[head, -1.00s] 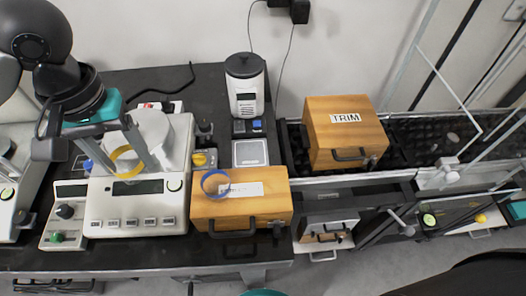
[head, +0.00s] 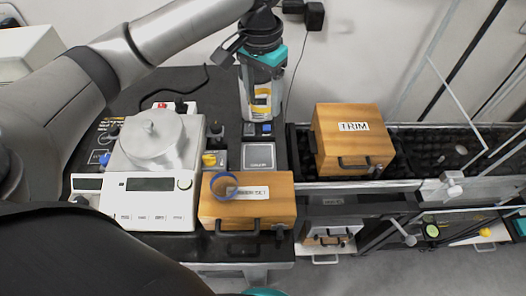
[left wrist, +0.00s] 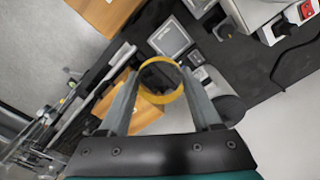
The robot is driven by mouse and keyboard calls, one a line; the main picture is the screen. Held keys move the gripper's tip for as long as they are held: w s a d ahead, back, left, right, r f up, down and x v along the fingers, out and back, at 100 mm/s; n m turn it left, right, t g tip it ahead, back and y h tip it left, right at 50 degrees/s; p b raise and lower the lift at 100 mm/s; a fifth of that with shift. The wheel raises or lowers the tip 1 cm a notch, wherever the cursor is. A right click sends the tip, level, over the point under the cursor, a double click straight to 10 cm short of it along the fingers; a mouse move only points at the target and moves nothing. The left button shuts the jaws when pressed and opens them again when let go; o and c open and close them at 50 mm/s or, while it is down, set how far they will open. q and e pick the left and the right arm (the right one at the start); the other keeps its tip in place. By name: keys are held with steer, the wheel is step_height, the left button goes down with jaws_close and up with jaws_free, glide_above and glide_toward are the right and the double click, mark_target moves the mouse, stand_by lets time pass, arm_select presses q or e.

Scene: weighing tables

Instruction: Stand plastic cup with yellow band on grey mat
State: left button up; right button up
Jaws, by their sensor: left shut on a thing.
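The clear plastic cup with the yellow band (head: 261,97) is held in my left gripper (head: 261,108). In the left wrist view its yellow ring (left wrist: 161,101) sits between the two fingers (left wrist: 159,79). The cup is in the air over the back of the dark table, and its clear wall is hard to make out. The grey mat (head: 258,157) is a small square on the table, nearer the front than the gripper in the head view. It looks bare, and also shows in the left wrist view (left wrist: 170,38). My right gripper is not seen.
A wooden box (head: 252,206) in front of the mat bears a blue-banded cup (head: 221,187). A white balance (head: 150,206) with a metal dome stands left. A TRIM box (head: 352,143) is at right. Small items (head: 257,129) lie just behind the mat.

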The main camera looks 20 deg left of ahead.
arm_select(q)
steer(key=shift+w+a+f+m+p, duration=0.3)
steer(key=shift+w+a+m+p, duration=0.1)
steer(key=shift+w+a, duration=0.5)
steer(key=f+b, duration=0.1)
steer(key=f, duration=0.4)
steer(key=f+b, duration=0.1)
steer(key=f, duration=0.5)
steer(key=f+b, duration=0.1)
steer(key=f, duration=0.4)
steer(key=shift+w+a+f, duration=0.15)
steer(key=shift+w+a, duration=0.05)
steer(key=shift+a, duration=0.15)
step_height(320, 180, down, 4)
steer(key=shift+f+b, duration=0.1)
steer(key=shift+b, duration=0.7)
